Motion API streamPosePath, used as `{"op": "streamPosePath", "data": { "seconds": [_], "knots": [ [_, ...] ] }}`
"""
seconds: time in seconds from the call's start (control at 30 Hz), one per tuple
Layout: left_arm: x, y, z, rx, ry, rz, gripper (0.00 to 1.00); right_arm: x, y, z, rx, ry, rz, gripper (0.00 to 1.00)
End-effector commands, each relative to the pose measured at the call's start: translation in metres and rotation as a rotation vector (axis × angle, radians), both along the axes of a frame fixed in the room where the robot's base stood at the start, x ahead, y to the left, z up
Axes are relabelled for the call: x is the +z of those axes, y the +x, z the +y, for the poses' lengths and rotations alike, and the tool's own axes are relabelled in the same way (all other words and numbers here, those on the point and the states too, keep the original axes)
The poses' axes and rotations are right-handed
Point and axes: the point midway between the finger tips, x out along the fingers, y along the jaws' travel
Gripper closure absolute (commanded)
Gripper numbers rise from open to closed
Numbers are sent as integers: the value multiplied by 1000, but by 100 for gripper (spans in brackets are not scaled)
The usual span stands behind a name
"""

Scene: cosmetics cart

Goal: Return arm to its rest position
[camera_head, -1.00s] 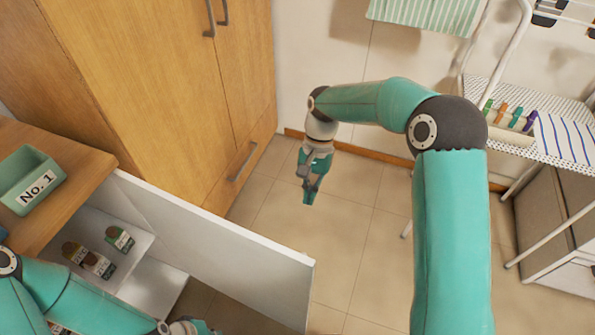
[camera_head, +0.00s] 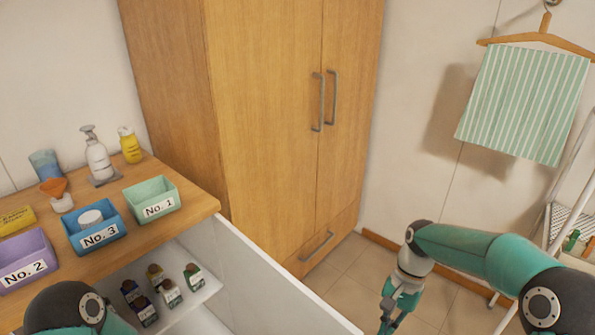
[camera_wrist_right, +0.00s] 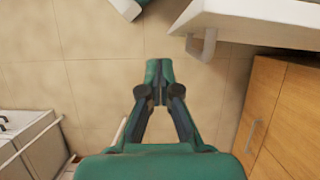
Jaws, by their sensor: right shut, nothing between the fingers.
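My right arm comes in from the right in the head view. Its gripper (camera_head: 390,318) hangs fingers-down above the tiled floor, right of the open drawer. In the right wrist view the right gripper (camera_wrist_right: 159,88) is shut with its fingertips together and nothing between them, with bare floor beyond. My left arm (camera_head: 70,312) shows only in part at the bottom left of the head view, in front of the drawer. Its gripper is out of the frame.
An open white drawer (camera_head: 270,285) holds several small bottles (camera_head: 170,292). The wooden top carries bins No. 1 (camera_head: 150,199), No. 3 (camera_head: 95,229) and No. 2 (camera_head: 25,260). A wooden wardrobe (camera_head: 265,120) stands behind. A rack (camera_head: 572,222) stands at right. Floor between is clear.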

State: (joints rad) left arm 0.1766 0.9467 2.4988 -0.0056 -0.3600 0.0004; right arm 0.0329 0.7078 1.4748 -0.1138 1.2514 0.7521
Motion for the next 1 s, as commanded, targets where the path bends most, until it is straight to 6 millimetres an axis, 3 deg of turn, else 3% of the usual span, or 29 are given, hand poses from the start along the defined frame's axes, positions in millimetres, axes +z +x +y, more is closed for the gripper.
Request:
{"op": "streamPosePath", "data": {
  "seconds": [0.07,0.17,0.47,0.77,0.9,1.0],
  "knots": [
    [1,0,0,0,0,0,100,0,0,0,-1,0,2,100],
    [5,0,0,0,0,-1,100,-18,-14,-3,-5,3,67,100],
    [9,0,0,0,0,0,100,-68,-74,10,21,36,210,100],
    [15,0,0,0,0,0,100,-142,-156,45,102,145,181,100],
    [17,0,0,0,0,0,100,-172,-203,66,173,208,67,100],
    [18,0,0,0,0,0,100,-184,-224,75,233,229,-54,100]
  ]
}}
